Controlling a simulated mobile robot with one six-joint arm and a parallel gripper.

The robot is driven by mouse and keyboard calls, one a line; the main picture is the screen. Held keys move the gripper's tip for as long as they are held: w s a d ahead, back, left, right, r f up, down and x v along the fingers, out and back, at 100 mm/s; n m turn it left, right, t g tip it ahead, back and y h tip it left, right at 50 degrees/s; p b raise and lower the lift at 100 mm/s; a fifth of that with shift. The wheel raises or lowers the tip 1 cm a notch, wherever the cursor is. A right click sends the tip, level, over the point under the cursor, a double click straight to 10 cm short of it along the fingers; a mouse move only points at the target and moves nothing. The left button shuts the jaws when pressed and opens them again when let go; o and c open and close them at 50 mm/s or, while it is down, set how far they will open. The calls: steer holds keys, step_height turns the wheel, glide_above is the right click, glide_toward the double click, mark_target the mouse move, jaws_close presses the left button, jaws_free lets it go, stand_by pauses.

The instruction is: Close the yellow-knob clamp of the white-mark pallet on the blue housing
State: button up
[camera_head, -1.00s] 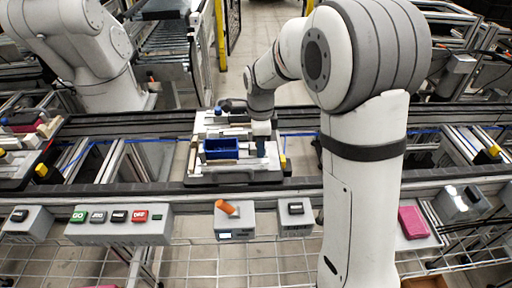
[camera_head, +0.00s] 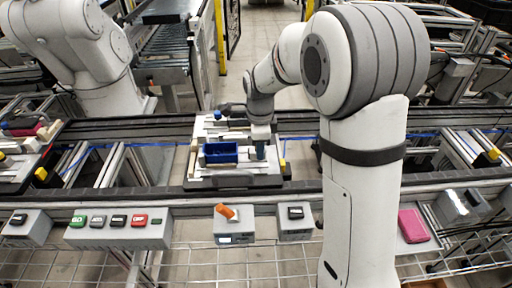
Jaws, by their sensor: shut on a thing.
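The blue housing (camera_head: 220,156) is an open box sitting in the middle of the pallet (camera_head: 212,182) on the conveyor. The pallet has a dark base and light fixture parts around the housing. My gripper (camera_head: 260,153) points down at the right side of the housing, low over the pallet. It is shut on a small part there, which looks like part of a clamp. The jaws hide that part, so its knob colour does not show. I cannot tell whether the clamp touches the housing. A white mark cannot be made out.
A second pallet (camera_head: 15,172) with a red part stands at the far left of the conveyor. A pink block (camera_head: 413,226) lies at the right.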

steer(key=shift+a, duration=1.35)
steer(key=o, duration=0.8)
steer(key=shift+c, duration=0.2)
steer(key=shift+r+p, duration=2.95)
steer(key=shift+r, duration=1.1)
steer(key=shift+d, duration=0.1)
